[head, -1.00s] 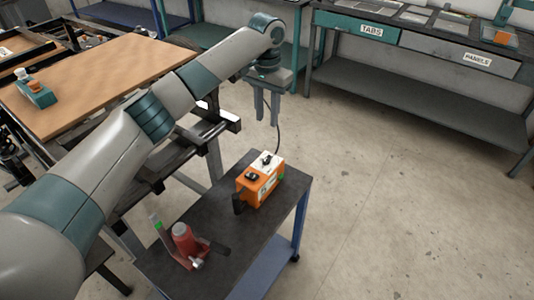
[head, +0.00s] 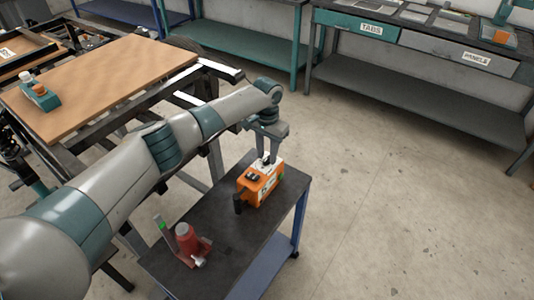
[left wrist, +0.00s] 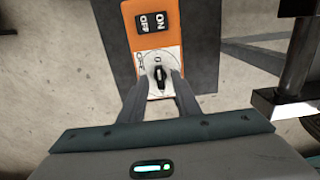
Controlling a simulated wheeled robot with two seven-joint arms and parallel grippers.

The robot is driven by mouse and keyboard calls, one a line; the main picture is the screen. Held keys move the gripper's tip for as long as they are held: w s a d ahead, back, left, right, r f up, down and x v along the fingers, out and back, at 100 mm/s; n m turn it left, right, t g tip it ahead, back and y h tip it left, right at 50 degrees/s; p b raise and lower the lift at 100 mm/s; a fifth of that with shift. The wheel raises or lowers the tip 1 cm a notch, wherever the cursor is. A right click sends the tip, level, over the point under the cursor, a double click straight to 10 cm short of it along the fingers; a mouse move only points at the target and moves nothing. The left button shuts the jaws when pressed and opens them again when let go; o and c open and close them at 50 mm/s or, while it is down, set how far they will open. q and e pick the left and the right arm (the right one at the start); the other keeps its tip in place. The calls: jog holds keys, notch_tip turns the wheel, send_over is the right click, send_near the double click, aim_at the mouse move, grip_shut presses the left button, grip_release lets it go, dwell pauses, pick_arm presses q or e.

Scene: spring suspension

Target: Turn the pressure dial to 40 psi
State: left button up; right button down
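The orange box (head: 262,188) stands on the small dark-topped cart. Its pressure dial (left wrist: 160,74) is a black knob on a white round plate with markings too small to read. My left gripper (head: 268,155) points down over the dial end of the box. In the left wrist view its two fingers (left wrist: 159,84) are apart, one on each side of the knob. I cannot tell whether they touch it. In the head view the fingers partly hide the dial. My right gripper is not in view.
Black ON and OFF buttons (left wrist: 151,22) sit on the box beside the dial. A red jack (head: 187,243) stands on the cart top (head: 215,215). A wooden board (head: 95,85) lies on a frame at the left. The floor to the right is clear.

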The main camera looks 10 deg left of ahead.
pick_arm(q)
jog(key=shift+f, duration=0.45)
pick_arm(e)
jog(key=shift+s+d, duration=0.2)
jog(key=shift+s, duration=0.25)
pick_arm(q)
grip_shut()
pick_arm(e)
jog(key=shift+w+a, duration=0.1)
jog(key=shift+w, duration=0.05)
